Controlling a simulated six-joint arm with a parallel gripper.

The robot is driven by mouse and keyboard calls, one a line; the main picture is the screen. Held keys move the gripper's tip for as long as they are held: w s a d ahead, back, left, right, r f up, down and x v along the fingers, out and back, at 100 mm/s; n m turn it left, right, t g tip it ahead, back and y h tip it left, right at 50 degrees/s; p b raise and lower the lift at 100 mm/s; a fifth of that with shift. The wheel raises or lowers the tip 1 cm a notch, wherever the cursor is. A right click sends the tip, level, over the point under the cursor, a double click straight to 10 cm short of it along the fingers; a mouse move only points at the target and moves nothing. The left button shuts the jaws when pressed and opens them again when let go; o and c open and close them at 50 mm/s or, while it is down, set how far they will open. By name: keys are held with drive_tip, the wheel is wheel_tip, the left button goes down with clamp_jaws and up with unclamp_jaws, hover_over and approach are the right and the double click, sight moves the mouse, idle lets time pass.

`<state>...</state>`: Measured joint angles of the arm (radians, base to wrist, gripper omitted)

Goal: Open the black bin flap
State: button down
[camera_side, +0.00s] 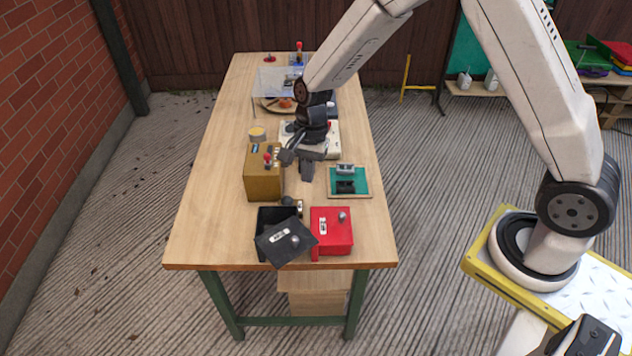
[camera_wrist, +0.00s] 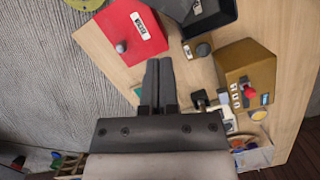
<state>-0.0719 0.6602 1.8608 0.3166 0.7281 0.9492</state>
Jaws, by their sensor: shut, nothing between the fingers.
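The black bin (camera_side: 268,217) stands at the front of the table. Its black flap (camera_side: 275,248), with a white label and a grey knob, sits tilted and askew toward the front, and the bin's dark interior shows behind it. In the wrist view the black bin (camera_wrist: 218,16) is at the top edge, partly cut off. My gripper (camera_side: 307,178) is above the table behind the bin, well apart from the flap. In the wrist view my gripper (camera_wrist: 158,64) has its two dark fingers together, with nothing between them.
A red box (camera_side: 330,245) stands just right of the bin; it also shows in the wrist view (camera_wrist: 120,30). A brown box (camera_side: 262,185) with a red knob stands behind the bin. A green board (camera_side: 360,190) lies at right. The table's left side is clear.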

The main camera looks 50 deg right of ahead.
hover_over(300, 236)
drive_tip(key=w+d, duration=0.2)
drive_tip(key=d, duration=0.2)
drive_tip(key=x, duration=0.3)
drive_tip(key=d+x, duration=0.1)
drive_tip(key=x, duration=0.5)
drive_tip(key=shift+w+d+f, duration=0.2)
drive_tip(key=shift+w+f, duration=0.05)
drive_tip(key=shift+f, duration=0.3)
drive_tip(key=shift+s+a+f, duration=0.1)
drive_tip(key=shift+s+a, duration=0.15)
drive_tip(key=shift+a, duration=0.25)
drive_tip(key=shift+s+a, duration=0.2)
drive_tip(key=shift+a, duration=0.3)
drive_tip(key=shift+s+a+f, duration=0.2)
drive_tip(key=shift+s+a, duration=0.15)
drive_tip(key=shift+a, duration=0.4)
